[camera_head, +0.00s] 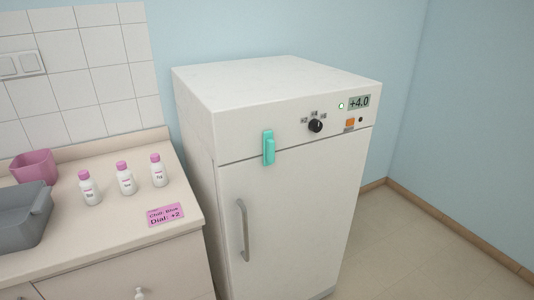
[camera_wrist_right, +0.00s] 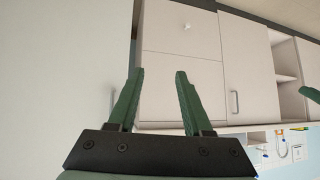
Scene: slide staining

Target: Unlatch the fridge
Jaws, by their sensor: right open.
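The white fridge (camera_head: 285,215) stands right of the counter in the head view, with its door closed. Its teal latch (camera_head: 268,147) is upright and spans the seam between the top panel and the door, near the door's left side. A grey vertical handle (camera_head: 243,230) sits below it on the door. My right gripper (camera_wrist_right: 159,75) is open and empty in the right wrist view, in front of pale cabinet fronts. Neither gripper shows in the head view, and the latch cannot be made out in the wrist view.
The fridge panel carries a black dial (camera_head: 315,126), an orange switch (camera_head: 350,122) and a display (camera_head: 359,102) reading +4.0. The counter (camera_head: 110,238) holds three bottles, a pink card (camera_head: 165,215), a pink container (camera_head: 36,165) and a grey tray (camera_head: 20,235). Floor right of the fridge is clear.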

